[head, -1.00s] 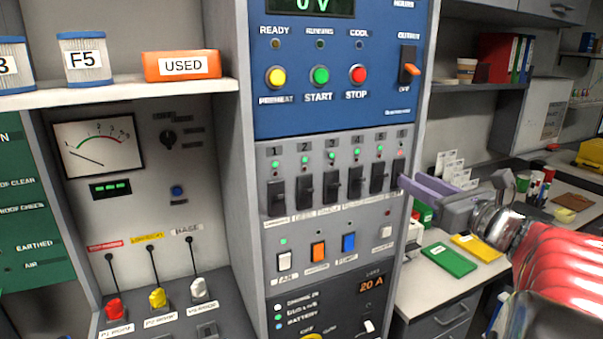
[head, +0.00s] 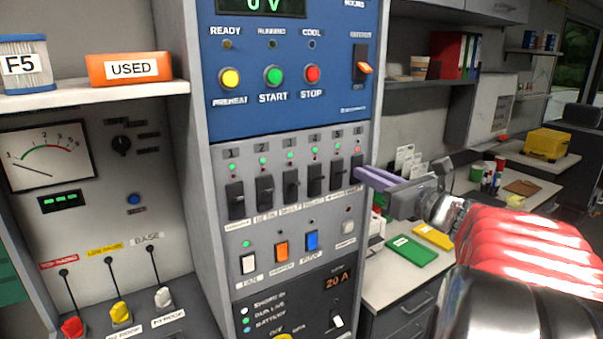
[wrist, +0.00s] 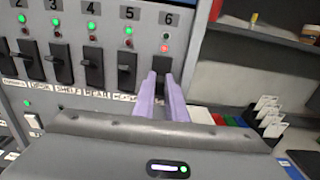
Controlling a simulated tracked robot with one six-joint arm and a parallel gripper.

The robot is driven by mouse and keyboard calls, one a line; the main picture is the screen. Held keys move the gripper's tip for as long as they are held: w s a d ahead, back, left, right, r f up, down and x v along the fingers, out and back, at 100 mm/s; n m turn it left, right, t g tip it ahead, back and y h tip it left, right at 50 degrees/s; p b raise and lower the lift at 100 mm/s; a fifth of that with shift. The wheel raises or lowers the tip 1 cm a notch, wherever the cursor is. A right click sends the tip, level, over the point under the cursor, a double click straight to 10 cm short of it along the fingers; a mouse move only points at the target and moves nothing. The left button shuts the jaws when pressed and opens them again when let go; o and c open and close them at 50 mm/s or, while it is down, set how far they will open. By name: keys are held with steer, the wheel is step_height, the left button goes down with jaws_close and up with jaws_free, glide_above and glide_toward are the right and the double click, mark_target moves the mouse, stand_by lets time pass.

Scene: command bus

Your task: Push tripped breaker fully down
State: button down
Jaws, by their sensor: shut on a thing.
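Breaker 6 (head: 357,167) is the rightmost black switch in the numbered row on the grey panel. It also shows in the wrist view (wrist: 162,64). Its red lamp (wrist: 165,49) is lit. Breakers 1 to 5, such as breaker 5 (head: 336,182), show lit green lamps. My gripper (head: 359,178), with pale purple fingers, reaches in from the right. In the wrist view my gripper (wrist: 161,78) is shut on the lever of breaker 6. The fingertips cover the lever's lower part, so its exact position is hard to tell.
Breaker 5 sits close left of my fingers. Below the row are white, orange (head: 281,252) and blue (head: 312,240) rocker switches. The panel's right edge is close to breaker 6. A counter (head: 385,280) with green and yellow items lies to the right.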

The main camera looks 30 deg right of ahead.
steer(key=shift+f, duration=0.1)
stand_by(0.3)
steer(key=shift+w+f+t, duration=0.1)
steer(key=shift+f+t, duration=0.25)
steer(key=shift+t, duration=0.6)
steer(key=shift+w+f+t, duration=0.1)
steer(key=shift+f+t, duration=0.3)
steer(key=shift+t, duration=0.5)
steer(key=shift+f+t, duration=0.35)
steer(key=shift+t, duration=0.6)
steer(key=c, duration=1.8)
jaws_free()
steer(key=v, duration=1.4)
